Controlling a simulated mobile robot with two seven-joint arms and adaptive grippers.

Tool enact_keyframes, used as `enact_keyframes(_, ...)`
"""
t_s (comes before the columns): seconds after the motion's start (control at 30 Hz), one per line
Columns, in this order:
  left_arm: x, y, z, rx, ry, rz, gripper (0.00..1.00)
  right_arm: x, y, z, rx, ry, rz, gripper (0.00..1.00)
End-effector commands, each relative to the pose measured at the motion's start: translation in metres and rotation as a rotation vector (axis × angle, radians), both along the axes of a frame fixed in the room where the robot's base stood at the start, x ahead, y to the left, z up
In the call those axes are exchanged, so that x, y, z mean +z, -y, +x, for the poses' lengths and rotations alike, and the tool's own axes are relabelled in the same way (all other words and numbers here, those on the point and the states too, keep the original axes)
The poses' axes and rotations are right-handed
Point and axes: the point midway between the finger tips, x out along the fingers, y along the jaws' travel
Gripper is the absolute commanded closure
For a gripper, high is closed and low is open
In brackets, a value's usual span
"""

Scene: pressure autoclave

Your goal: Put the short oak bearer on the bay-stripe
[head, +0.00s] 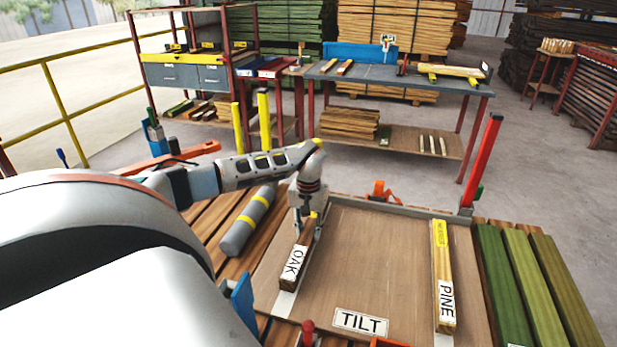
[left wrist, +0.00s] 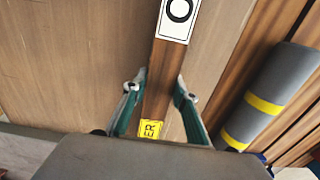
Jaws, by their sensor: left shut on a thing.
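The short oak bearer (head: 297,258), a brown bar labelled OAK, lies lengthwise at the left side of the wooden tilt board (head: 375,262). My left gripper (head: 306,222) comes down over its far part and is shut on it. In the left wrist view the bearer (left wrist: 158,100) runs between the two green fingers (left wrist: 160,92), with a yellow label near the palm. A pale stripe (head: 285,303) shows at the bearer's near end. Whether the bearer rests on it or hangs slightly above it, I cannot tell. My right gripper is not in view.
A bearer labelled PINE (head: 442,275) lies along the board's right side. A grey roller with yellow bands (head: 248,222) lies left of the board. Green planks (head: 520,285) lie to the right. A red post (head: 482,160) rises at the far right corner. The board's middle is clear.

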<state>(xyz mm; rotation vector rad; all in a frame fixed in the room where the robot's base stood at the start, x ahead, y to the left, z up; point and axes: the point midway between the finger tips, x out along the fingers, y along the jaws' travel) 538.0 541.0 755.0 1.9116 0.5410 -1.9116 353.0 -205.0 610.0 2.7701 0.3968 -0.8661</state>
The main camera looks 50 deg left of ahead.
Motion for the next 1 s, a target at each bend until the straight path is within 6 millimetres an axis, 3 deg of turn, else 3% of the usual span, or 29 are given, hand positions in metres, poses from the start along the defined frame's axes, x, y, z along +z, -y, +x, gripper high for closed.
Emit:
enact_keyframes(0.1, -0.016, 0.001, 0.000, 0.001, -0.001, -0.002, 1.00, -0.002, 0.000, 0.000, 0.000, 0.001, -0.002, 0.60)
enact_keyframes(0.47, -0.018, 0.000, 0.000, 0.001, 0.001, -0.001, 1.00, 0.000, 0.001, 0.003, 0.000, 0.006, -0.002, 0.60)
enact_keyframes(0.5, -0.020, 0.000, 0.000, 0.000, -0.001, -0.001, 0.70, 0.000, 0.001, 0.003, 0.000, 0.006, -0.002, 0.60)
enact_keyframes(0.57, -0.019, 0.000, 0.000, 0.001, -0.001, -0.001, 0.56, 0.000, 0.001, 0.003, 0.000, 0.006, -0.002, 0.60)
enact_keyframes(1.0, -0.012, -0.001, 0.000, 0.000, 0.002, 0.001, 0.56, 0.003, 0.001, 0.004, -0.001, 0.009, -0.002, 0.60)
